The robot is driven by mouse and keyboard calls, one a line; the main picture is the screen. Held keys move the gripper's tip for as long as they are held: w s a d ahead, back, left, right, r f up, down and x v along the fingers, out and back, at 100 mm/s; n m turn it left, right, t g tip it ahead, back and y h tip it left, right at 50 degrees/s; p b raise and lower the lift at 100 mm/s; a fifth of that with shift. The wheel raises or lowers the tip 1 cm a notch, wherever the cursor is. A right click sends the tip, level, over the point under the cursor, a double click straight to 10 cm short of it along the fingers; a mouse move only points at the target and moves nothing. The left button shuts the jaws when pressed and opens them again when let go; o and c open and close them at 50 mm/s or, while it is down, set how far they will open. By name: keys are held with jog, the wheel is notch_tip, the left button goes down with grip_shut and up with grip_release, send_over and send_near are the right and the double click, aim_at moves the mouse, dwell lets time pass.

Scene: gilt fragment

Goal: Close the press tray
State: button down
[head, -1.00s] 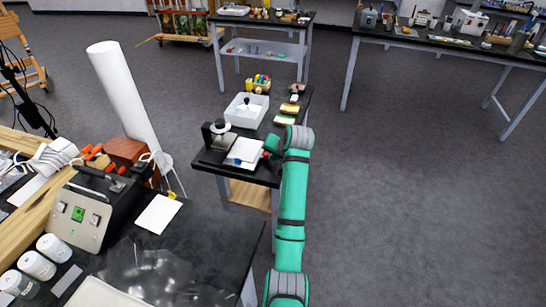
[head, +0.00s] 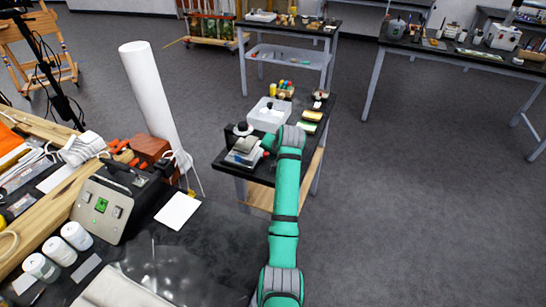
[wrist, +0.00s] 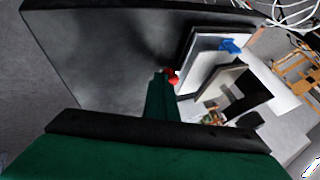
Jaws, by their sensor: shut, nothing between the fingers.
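The small black press (head: 243,129) with a round top stands on the narrow black table. Its pale tray (head: 241,158) is at the press's front and right side; part of the tray still shows outside the body. In the wrist view the tray (wrist: 203,62) is a pale slab with a blue piece on it. My gripper (head: 265,153) is shut and empty at the tray's right side. In the wrist view its red fingertip (wrist: 170,75) is at the tray's near edge; I cannot tell whether it touches.
A black bench with a box-shaped device (head: 118,203) and a pale card (head: 178,211) is at the front left. A tall white roll (head: 150,95) stands left of the press. Open floor lies to the right.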

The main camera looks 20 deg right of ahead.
jog(key=shift+w+a, duration=0.15)
jog(key=shift+a, duration=0.25)
jog(key=shift+d, duration=0.15)
jog(key=s+d, duration=0.2)
jog(key=s, duration=0.1)
jog(key=shift+d+r, duration=0.25)
jog(key=shift+r, duration=0.1)
jog(key=v, duration=0.9)
jog(key=shift+s+d, duration=0.35)
jog(key=shift+s, duration=0.15)
